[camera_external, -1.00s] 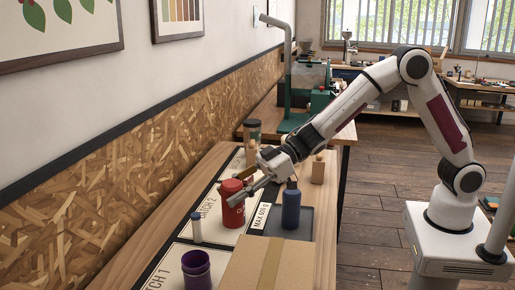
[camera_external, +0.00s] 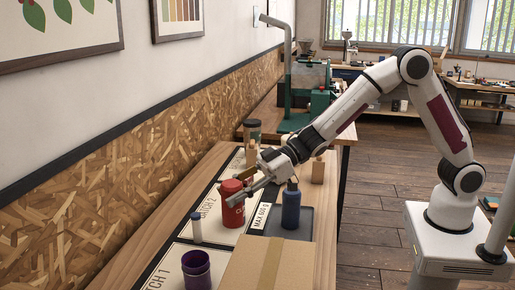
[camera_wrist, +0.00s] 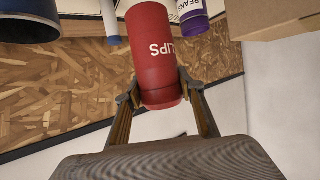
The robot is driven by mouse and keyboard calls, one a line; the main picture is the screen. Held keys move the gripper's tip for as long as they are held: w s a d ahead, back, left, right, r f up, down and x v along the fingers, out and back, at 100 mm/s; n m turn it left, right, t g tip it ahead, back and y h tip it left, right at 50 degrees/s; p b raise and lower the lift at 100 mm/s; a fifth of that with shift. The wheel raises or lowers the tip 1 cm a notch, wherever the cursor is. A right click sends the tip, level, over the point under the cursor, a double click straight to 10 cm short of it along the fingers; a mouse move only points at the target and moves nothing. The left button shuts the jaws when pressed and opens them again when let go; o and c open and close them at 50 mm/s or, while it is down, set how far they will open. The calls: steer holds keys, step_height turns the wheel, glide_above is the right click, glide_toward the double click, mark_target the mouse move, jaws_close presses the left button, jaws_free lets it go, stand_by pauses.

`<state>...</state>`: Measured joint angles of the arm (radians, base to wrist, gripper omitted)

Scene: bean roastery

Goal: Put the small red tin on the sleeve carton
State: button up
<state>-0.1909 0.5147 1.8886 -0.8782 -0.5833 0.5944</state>
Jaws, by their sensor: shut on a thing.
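The small red tin (camera_external: 233,207) stands upright near the "BATCH 2" mat in the external view. I cannot tell whether its base touches the surface. In the wrist view the tin (camera_wrist: 158,60) sits between both fingers, with white lettering on its side. My gripper (camera_external: 240,197) is shut on the tin near its upper end; it also shows in the wrist view (camera_wrist: 160,95). A brown taped cardboard carton (camera_external: 260,264), seemingly the sleeve carton, lies at the front of the table. Its edge shows at the top right of the wrist view (camera_wrist: 275,18). Its top is bare.
A dark blue bottle (camera_external: 291,208) stands on a grey tray (camera_external: 307,226) right of the tin. A purple cup (camera_external: 196,268) and a white tube (camera_external: 196,229) stand front left. The chipboard wall (camera_external: 110,200) borders the left.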

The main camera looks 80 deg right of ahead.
steer(key=shift+r, duration=0.15)
steer(key=shift+a+r+h, duration=0.2)
steer(key=shift+h, duration=0.1)
steer(key=s+a+r+y, duration=0.1)
steer(key=s+a+r, duration=0.6)
steer(key=a, duration=0.3)
steer(key=s+a+r+n+g, duration=0.1)
steer(key=s+a+r, duration=0.6)
steer(key=a, duration=0.3)
steer(key=shift+s+r+y, duration=0.15)
steer(key=shift+r+y, duration=0.25)
steer(key=shift+r, duration=0.2)
steer(key=shift+a+f, duration=0.1)
steer(key=shift+f, duration=0.15)
steer(key=shift+f, duration=2.9)
steer(key=shift+f, duration=0.1)
steer(key=shift+f, duration=1.8)
steer(key=shift+f, duration=0.15)
